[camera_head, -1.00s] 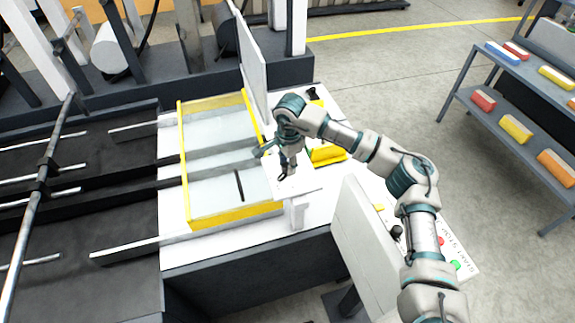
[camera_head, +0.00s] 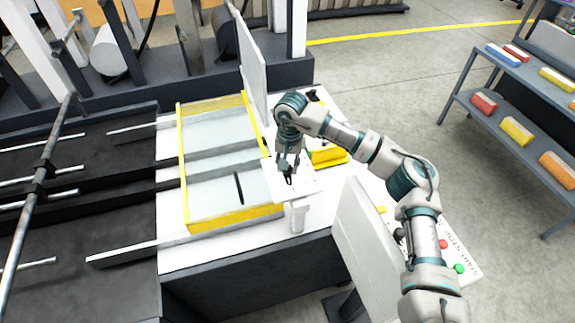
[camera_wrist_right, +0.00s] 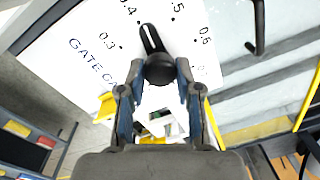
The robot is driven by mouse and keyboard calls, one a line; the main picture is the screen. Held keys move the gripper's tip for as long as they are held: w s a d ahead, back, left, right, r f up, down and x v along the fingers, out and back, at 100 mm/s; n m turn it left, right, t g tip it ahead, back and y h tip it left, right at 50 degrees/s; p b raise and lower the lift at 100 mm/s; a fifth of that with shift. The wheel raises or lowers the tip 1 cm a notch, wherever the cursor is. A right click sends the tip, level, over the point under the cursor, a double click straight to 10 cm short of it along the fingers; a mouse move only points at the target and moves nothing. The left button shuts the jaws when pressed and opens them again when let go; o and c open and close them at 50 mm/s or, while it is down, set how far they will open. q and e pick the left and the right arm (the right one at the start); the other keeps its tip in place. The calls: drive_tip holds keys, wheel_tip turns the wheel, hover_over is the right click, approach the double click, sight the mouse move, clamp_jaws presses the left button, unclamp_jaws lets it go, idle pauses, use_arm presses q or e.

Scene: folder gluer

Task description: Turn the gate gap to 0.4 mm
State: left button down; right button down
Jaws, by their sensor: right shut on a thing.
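The gate gap dial plate (camera_wrist_right: 75,28) is white with printed numbers 0.3, 0.4, 0.5 and 0.6; it also shows in the head view (camera_head: 305,187). Its black knob (camera_wrist_right: 160,70) has a long pointer with a white line. The pointer tip is close to the 0.4 mark, slightly toward 0.5 as seen from this angle. My right gripper (camera_wrist_right: 155,82) is shut on the knob, one finger on each side; in the head view it (camera_head: 288,172) is over the plate. My left gripper is not in view.
A yellow-framed clear guard (camera_head: 235,212) lies left of the plate. An upright white panel (camera_head: 254,65) stands behind, another (camera_head: 362,235) in front on the right. A control panel (camera_head: 452,245) with buttons is at the right. A shelf (camera_head: 500,115) holds colored blocks.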

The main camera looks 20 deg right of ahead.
drive_tip(key=shift+f+n, duration=0.15)
drive_tip(key=shift+n, duration=0.55)
drive_tip(key=c, duration=0.8)
unclamp_jaws()
drive_tip(key=shift+w, duration=0.1)
drive_tip(key=r, duration=1.2)
drive_tip(key=shift+d, duration=0.3)
drive_tip(key=shift+f, duration=0.1)
